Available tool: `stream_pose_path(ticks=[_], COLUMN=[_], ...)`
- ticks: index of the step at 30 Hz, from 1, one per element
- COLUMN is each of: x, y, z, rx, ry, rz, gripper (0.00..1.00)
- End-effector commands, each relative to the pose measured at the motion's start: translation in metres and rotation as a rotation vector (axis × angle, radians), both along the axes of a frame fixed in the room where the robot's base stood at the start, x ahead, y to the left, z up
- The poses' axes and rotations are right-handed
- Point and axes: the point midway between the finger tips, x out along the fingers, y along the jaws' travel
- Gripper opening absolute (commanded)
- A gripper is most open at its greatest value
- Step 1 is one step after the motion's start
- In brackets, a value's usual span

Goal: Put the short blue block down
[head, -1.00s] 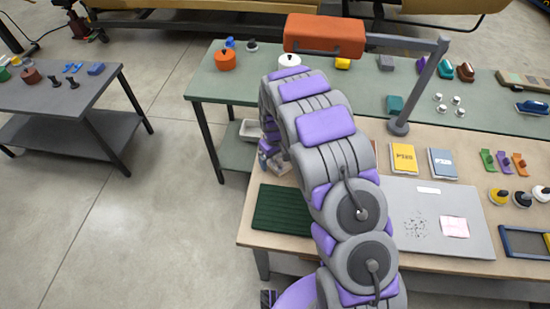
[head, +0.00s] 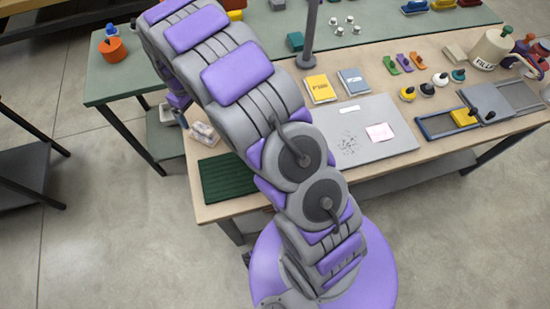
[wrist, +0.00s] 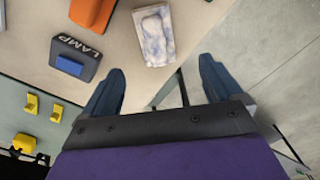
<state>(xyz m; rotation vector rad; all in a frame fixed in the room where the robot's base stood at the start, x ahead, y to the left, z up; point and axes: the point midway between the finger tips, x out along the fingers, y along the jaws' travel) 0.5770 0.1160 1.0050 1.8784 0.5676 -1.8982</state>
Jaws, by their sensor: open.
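In the wrist view, a small blue block (wrist: 69,65) rests on a dark grey piece lettered LAMP (wrist: 84,52), left of my gripper. I cannot tell for sure that it is the short blue block. My gripper (wrist: 162,80) is open, with its two dark fingers apart and nothing between them. The blue block is outside the fingers and apart from them.
A whitish pack (wrist: 154,36) and an orange object (wrist: 92,12) lie beyond the fingers. In the head view, a dark green mat (head: 228,182) is on the wooden bench (head: 225,207), with a grey board (head: 395,140) to its right. A lamp post (head: 309,35) stands behind.

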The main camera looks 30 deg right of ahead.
Motion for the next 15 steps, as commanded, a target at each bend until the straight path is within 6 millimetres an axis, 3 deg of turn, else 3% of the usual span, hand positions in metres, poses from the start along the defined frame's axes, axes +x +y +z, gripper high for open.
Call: stream_pose_path(ticks=[5,15], x=[-0.027,-0.124], y=[-0.021,-0.068], z=[0.037,0.121], rx=[-0.009,-0.025], ry=[0.006,0.041], rz=[-0.062,-0.244], gripper=[0.93,0.93])
